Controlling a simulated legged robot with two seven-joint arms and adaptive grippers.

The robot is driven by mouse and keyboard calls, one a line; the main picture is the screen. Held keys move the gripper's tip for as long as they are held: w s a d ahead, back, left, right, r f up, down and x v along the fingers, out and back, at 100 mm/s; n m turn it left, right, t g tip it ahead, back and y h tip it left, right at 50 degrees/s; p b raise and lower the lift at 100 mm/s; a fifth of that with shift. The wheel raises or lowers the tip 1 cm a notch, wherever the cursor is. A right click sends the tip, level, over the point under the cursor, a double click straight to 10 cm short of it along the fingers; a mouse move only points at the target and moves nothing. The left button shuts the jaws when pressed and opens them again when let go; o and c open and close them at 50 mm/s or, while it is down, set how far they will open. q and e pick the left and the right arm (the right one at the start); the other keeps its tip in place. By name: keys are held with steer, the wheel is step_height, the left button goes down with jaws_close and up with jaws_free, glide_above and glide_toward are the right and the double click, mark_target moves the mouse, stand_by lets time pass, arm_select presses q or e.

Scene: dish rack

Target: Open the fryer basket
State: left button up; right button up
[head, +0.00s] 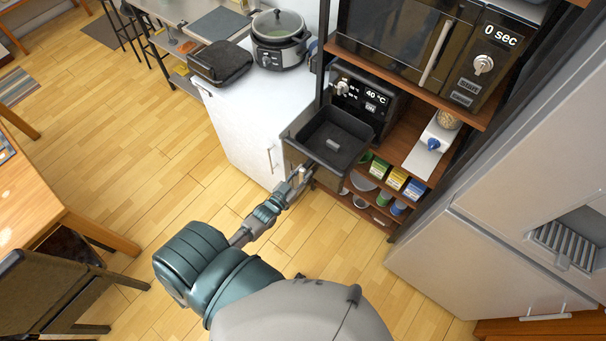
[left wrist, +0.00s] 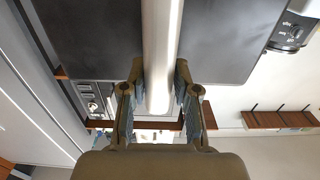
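The black fryer basket (head: 333,138) is pulled out from the front of the black air fryer (head: 369,97), and its empty inside shows from above. Its pale handle (left wrist: 161,50) runs down the middle of the left wrist view. My left gripper (head: 301,174) is at the front of the basket. In the left wrist view its two fingers (left wrist: 160,92) lie on both sides of the handle, with the pads against it. My right gripper is in neither view.
A microwave (head: 405,40) sits above the fryer on the shelf unit. Small boxes (head: 397,179) and bowls stand below. A white cabinet (head: 240,125) with a slow cooker (head: 279,40) is to the left, and a fridge (head: 500,220) to the right. The floor in front is clear.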

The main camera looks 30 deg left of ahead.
arm_select(q)
steer(key=shift+o, duration=1.4)
steer(key=shift+s, duration=0.1)
steer(key=shift+s+f, duration=0.15)
steer(key=s+a, duration=0.1)
steer(key=s, duration=1)
steer(key=shift+s, duration=0.35)
